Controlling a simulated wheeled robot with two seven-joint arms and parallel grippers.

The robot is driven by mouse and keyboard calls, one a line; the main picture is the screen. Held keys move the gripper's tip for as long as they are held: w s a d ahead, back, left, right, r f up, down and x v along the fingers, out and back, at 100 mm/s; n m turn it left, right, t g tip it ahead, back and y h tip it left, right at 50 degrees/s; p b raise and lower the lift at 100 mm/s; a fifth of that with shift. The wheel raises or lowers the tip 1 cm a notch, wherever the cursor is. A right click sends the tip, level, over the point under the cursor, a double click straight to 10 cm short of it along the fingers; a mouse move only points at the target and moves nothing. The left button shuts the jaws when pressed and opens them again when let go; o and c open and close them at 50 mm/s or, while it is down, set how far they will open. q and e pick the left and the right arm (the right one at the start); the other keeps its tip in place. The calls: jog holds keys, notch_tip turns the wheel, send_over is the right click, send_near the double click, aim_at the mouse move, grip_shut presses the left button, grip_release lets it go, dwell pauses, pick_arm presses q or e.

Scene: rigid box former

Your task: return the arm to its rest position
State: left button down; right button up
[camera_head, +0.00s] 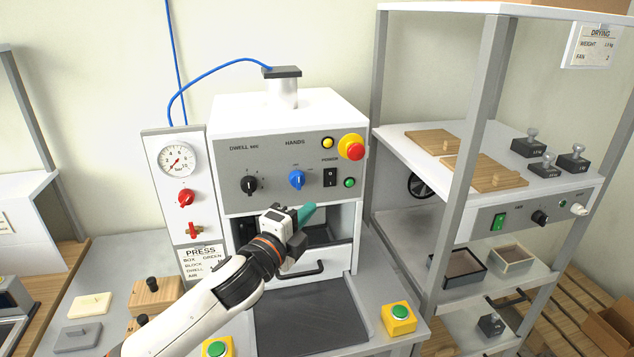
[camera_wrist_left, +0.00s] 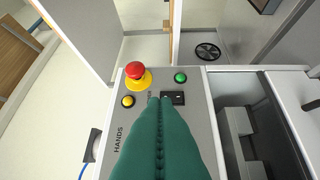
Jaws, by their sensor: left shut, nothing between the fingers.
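My left gripper (camera_head: 311,209) is in front of the white press (camera_head: 290,113), just below its grey control panel (camera_head: 228,185). Its teal fingers are shut together and empty, as the left wrist view (camera_wrist_left: 160,104) shows. There the fingertips line up with the black power switch (camera_wrist_left: 179,98); whether they touch it I cannot tell. In the head view the switch (camera_head: 330,178) is up and right of the fingertips. My left arm reaches in from the bottom left over the bench. My right gripper is not in view.
The red emergency button (camera_head: 355,152) and blue knob (camera_head: 296,180) are close to the gripper. The press drawer (camera_head: 330,261) with its black handle is below. Yellow button boxes (camera_head: 398,318) stand on the bench. A shelf rack (camera_head: 459,150) stands at right.

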pick_arm(q)
jog(key=s+a+f+n+g+y, duration=0.3)
jog(key=s+f+n, duration=0.45)
jog(key=f, duration=0.25)
jog(key=s+a+f+n+g+y, duration=0.35)
jog(key=s+f+n, duration=0.25)
jog(key=s+f, duration=0.3)
jog(key=s+a+f+n+g+y, duration=0.1)
jog(key=s+a+f+n+g, duration=0.15)
jog(key=s, duration=0.45)
jog(key=s+a+f+n+g, duration=0.2)
jog(key=s+f+n, duration=0.15)
jog(key=s, duration=0.25)
jog(key=s+a+f+n+g+y, duration=0.1)
jog(key=s+a+f+n+g, duration=0.2)
jog(key=s, duration=0.4)
notch_tip(320, 180, down, 27)
jog(key=s+m+b, duration=0.1)
jog(key=b, duration=0.1)
jog(key=s+a+f+g+b, duration=0.1)
jog(key=s+a+f, duration=0.1)
jog(key=s+f, duration=1.4)
notch_tip(320, 180, down, 3)
jog(key=shift+s+a+r+g+b, duration=0.1)
jog(key=shift+s+a+g+b, duration=0.2)
jog(key=shift+s+a+g, duration=0.1)
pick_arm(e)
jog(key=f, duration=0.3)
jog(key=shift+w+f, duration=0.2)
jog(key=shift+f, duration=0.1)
